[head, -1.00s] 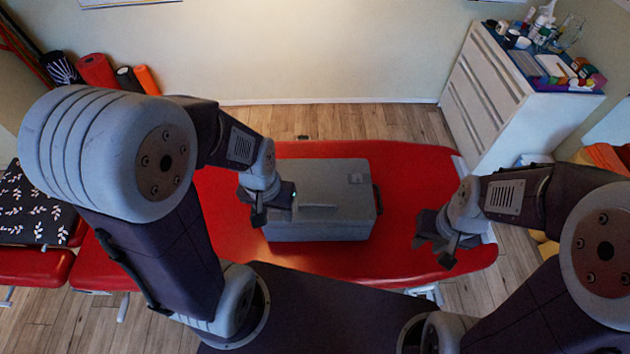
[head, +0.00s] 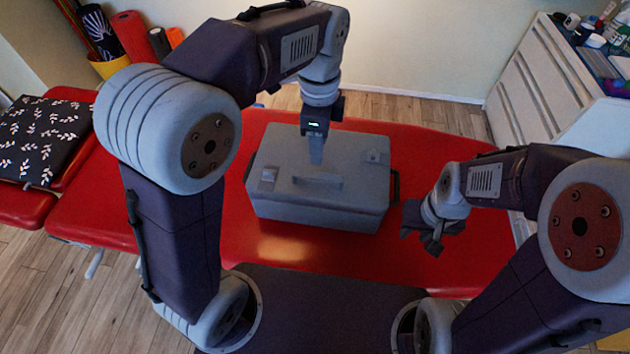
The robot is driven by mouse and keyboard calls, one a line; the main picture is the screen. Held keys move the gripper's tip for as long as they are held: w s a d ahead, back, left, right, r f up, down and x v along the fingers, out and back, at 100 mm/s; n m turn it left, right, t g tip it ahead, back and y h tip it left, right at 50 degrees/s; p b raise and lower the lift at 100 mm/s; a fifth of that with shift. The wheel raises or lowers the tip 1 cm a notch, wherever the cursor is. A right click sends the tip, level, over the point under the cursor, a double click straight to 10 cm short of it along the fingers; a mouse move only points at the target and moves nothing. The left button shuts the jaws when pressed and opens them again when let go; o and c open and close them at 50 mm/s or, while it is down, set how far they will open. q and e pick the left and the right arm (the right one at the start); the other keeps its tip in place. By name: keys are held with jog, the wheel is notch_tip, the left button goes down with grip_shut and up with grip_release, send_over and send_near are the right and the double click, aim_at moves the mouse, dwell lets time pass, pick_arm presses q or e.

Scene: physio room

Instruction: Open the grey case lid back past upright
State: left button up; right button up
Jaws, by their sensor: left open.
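The grey case (head: 318,206) sits on the red treatment table, with its lid (head: 345,170) shut. The lid has a bar handle on top and two latches, and there is a dark handle at the case's right end. My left gripper (head: 316,158) points straight down over the lid, behind the bar handle. It is open and holds nothing; its fingers are seen edge-on, so I cannot tell whether they touch the lid. My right gripper (head: 420,238) is open and empty, to the right of the case, apart from it.
The red table (head: 290,250) is bare around the case. A white drawer cabinet (head: 545,95) stands at the back right with bottles and boxes on top. A dark leaf-patterned cushion (head: 45,140) and several rolls (head: 130,40) are at the left.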

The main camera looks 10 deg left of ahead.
aim_at(318, 176)
pick_arm(q)
notch_tip(318, 176, down, 9)
jog(key=shift+s+r+b, duration=0.1)
jog(key=shift+b, duration=0.9)
grip_shut()
dwell(0.8)
